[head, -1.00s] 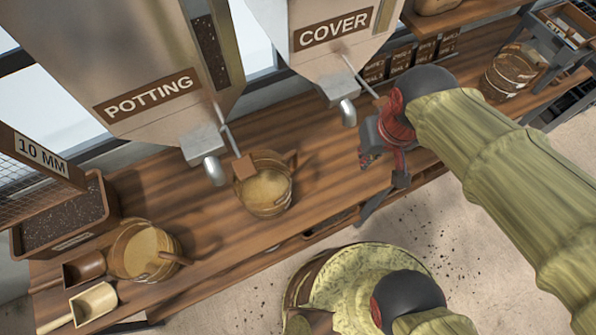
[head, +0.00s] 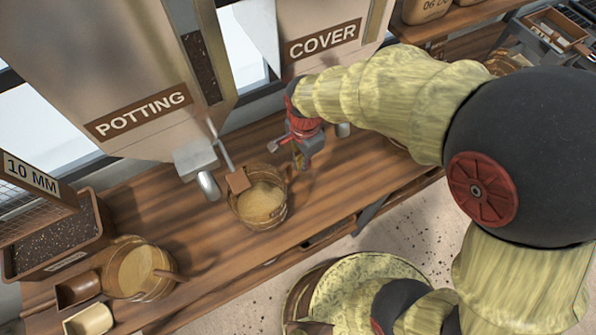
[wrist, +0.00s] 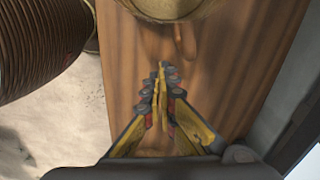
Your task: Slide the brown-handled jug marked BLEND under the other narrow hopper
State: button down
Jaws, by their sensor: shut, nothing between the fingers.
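A wooden jug (head: 262,205) with pale contents stands on the bench just right of the POTTING hopper's spout (head: 208,186). Its brown handle (head: 288,168) points back right; no marking on it is readable. My gripper (head: 302,160) is shut and empty, just beyond the handle. In the wrist view my closed fingertips (wrist: 160,72) point towards the handle (wrist: 184,40) and the jug's rim (wrist: 165,8), apart from them. The COVER hopper (head: 325,35) is to the right; its spout (head: 343,130) is mostly hidden by my arm.
A soil tray (head: 98,237) and a 10 MM sieve (head: 35,180) are at far left. The bench (head: 340,190) is bare right of the first jug.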

jog(key=f+b, duration=0.1)
jog(key=f, duration=0.2)
jog(key=s+a+f, duration=0.1)
jog(key=f, duration=0.2)
jog(key=a+f+b, duration=0.1)
jog(key=f, duration=0.2)
jog(key=shift+s+a+b, duration=0.1)
jog(key=shift+s+b, duration=0.25)
jog(key=shift+s, duration=0.05)
jog(key=shift+s+a, duration=0.4)
jog(key=shift+a, duration=0.05)
jog(key=s+a, duration=0.2)
jog(key=s+a+p, duration=0.1)
jog(key=s+a, duration=0.1)
jog(key=a, duration=0.1)
jog(key=shift+s+a, duration=0.15)
jog(key=shift+a, duration=0.05)
jog(key=shift+d, duration=0.1)
